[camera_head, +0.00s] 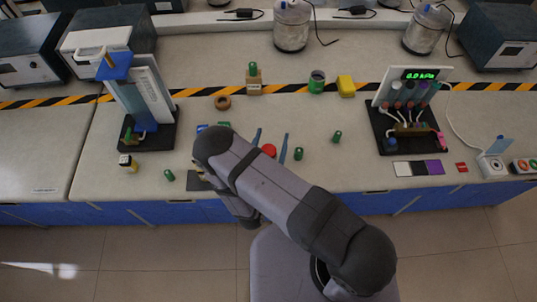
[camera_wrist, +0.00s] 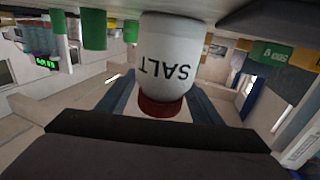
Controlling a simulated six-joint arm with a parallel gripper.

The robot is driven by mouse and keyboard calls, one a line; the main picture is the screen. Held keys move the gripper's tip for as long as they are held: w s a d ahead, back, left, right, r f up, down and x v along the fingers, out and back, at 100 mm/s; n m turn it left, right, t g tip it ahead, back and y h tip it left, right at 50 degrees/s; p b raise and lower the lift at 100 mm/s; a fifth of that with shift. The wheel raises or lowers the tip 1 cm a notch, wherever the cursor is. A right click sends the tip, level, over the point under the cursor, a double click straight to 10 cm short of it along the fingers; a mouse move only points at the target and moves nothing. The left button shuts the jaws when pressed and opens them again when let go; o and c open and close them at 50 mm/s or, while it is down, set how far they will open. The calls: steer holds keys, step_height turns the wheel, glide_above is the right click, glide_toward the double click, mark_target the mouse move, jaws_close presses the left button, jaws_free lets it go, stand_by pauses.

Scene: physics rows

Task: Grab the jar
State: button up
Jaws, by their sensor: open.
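The jar is a white salt jar (camera_wrist: 172,48) with the word SALT and a dark red lid. It appears upside down in the wrist view, with the bench surface along the top. In the head view only its round red lid (camera_head: 269,151) shows clearly, right of my forearm. My gripper (camera_head: 272,134) is open, its two blue fingers on either side of the jar. The wrist view also shows the fingers flanking the jar; whether either touches it I cannot tell.
Small green items stand nearby, one right of the jar (camera_head: 298,154) and another farther right (camera_head: 337,137). A yellow block (camera_head: 346,87) and a green can (camera_head: 317,81) stand behind. A black-based tube rack (camera_head: 413,128) is at right. Bench space just behind the jar is clear.

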steer(key=c, duration=1.4)
steer(key=shift+r, duration=0.1)
steer(key=shift+r+b, duration=0.95)
steer(key=shift+r, duration=3.9)
